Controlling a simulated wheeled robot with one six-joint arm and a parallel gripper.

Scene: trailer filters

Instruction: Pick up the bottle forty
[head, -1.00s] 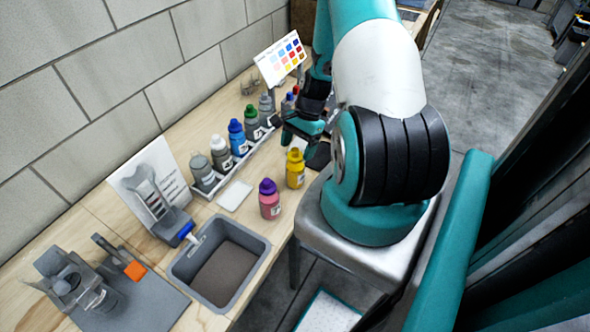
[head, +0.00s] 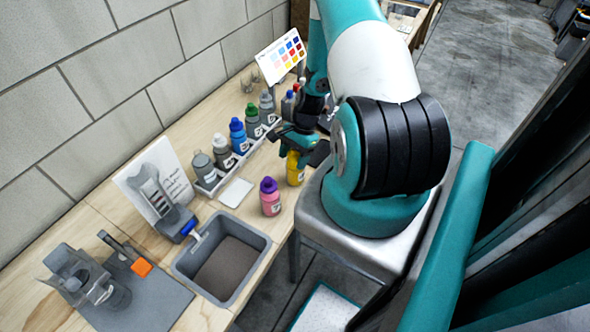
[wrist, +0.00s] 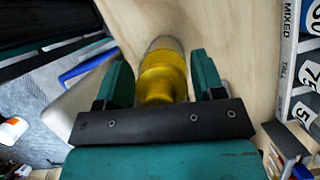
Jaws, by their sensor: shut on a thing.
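The yellow bottle (head: 294,175) stands upright on the wooden bench near its front edge. My gripper (head: 297,152) is at its upper part and hides its top in the head view. In the wrist view the yellow bottle (wrist: 162,75) lies between the two teal fingers of my gripper (wrist: 163,83), which is shut on it. I cannot read a number on this bottle, so I cannot tell whether it is forty. A pink bottle with a purple cap (head: 270,197) stands apart from it, nearer the grey bin.
A rack (head: 232,162) holds several bottles with grey, white, blue and green caps along the wall side. A white pad (head: 235,192) lies in front of it. A grey bin (head: 258,277) sits nearer. A colour chart card (head: 281,58) stands at the back.

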